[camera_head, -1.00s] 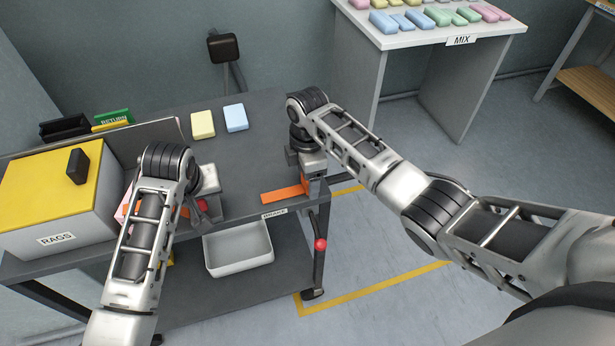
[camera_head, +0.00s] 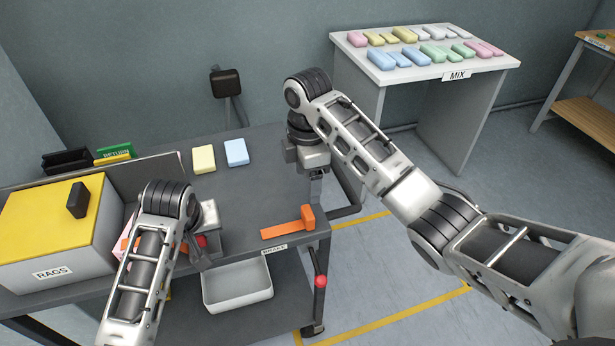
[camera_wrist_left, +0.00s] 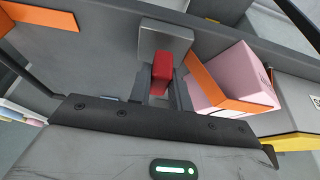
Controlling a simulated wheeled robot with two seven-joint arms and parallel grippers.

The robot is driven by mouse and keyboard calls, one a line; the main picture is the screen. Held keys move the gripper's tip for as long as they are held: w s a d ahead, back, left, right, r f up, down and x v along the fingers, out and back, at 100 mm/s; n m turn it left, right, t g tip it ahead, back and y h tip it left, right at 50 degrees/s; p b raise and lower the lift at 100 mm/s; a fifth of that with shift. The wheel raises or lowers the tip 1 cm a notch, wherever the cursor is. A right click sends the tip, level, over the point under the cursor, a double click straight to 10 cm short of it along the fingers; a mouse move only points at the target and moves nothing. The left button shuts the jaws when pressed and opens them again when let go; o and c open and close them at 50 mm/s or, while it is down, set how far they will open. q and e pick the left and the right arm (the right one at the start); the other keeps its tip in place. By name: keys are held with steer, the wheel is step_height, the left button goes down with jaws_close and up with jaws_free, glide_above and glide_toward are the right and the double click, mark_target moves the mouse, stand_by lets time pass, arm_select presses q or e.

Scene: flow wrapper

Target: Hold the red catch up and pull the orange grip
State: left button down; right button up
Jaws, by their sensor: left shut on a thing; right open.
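The red catch (camera_head: 202,241) shows as a small red patch at the front left of the trolley in the head view. In the left wrist view the red catch (camera_wrist_left: 161,72) sits between the fingers of my left gripper (camera_wrist_left: 158,92), which is shut on it under a grey metal block. The orange grip (camera_head: 308,217) stands upright at the end of a flat orange strip at the trolley's front right. My right gripper (camera_head: 314,170) is open, behind and above the orange grip and apart from it. Its fingertips are hard to see.
A pink block (camera_wrist_left: 235,80) with an orange band lies beside my left gripper. The rags box (camera_head: 45,235) is at the left. A yellow block (camera_head: 203,159) and a blue block (camera_head: 236,152) lie farther back. A white bin (camera_head: 237,286) and red-knobbed brake lever (camera_head: 320,282) are below the front edge.

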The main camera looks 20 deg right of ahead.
arm_select(q)
steer(key=shift+f, duration=0.8)
steer(key=c, duration=1.2)
jaws_free()
steer(key=v, duration=1.6)
